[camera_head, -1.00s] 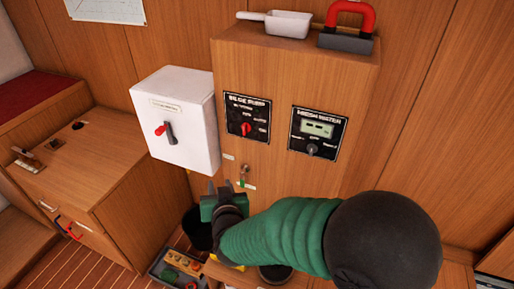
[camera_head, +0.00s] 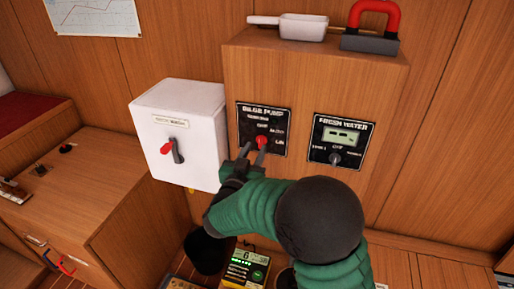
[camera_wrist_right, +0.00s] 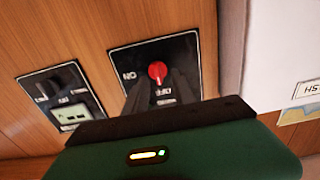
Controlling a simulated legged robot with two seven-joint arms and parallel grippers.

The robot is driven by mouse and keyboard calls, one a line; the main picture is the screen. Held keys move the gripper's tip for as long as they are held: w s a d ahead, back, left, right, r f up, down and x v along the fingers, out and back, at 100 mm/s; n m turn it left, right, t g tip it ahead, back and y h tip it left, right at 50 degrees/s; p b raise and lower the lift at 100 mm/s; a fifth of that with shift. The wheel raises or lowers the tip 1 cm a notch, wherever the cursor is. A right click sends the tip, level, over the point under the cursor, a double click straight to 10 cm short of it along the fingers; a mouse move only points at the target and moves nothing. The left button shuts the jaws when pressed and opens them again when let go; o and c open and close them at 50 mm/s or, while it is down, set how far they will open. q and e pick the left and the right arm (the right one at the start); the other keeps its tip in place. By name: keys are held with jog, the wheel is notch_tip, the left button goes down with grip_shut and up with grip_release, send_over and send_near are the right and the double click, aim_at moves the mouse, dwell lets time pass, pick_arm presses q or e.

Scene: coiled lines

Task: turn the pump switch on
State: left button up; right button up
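The pump switch is a red knob (camera_head: 262,141) on the black BILGE PUMP panel (camera_head: 278,110), on the front of the wooden cabinet. The knob also shows in the right wrist view (camera_wrist_right: 158,72), where the panel appears upside down. I cannot read which mark the knob points to. My right gripper (camera_head: 253,151) is just in front of the panel's lower part, its two dark fingers apart. In the right wrist view the fingers (camera_wrist_right: 159,92) reach toward both sides of the knob; contact cannot be told. My left gripper is not in view.
A FRESH WATER panel (camera_head: 341,143) with a grey knob is right of the pump panel. A white box (camera_head: 185,115) with a red-tipped lever (camera_head: 172,149) juts out at left. A scoop (camera_head: 300,28) and a red-handled block (camera_head: 370,42) sit on top. A lit meter (camera_head: 247,268) stands below.

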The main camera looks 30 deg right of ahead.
aim_at(261, 142)
jog(key=x, duration=0.2)
jog(key=shift+d, duration=0.4)
jog(key=shift+a, duration=0.1)
grip_shut()
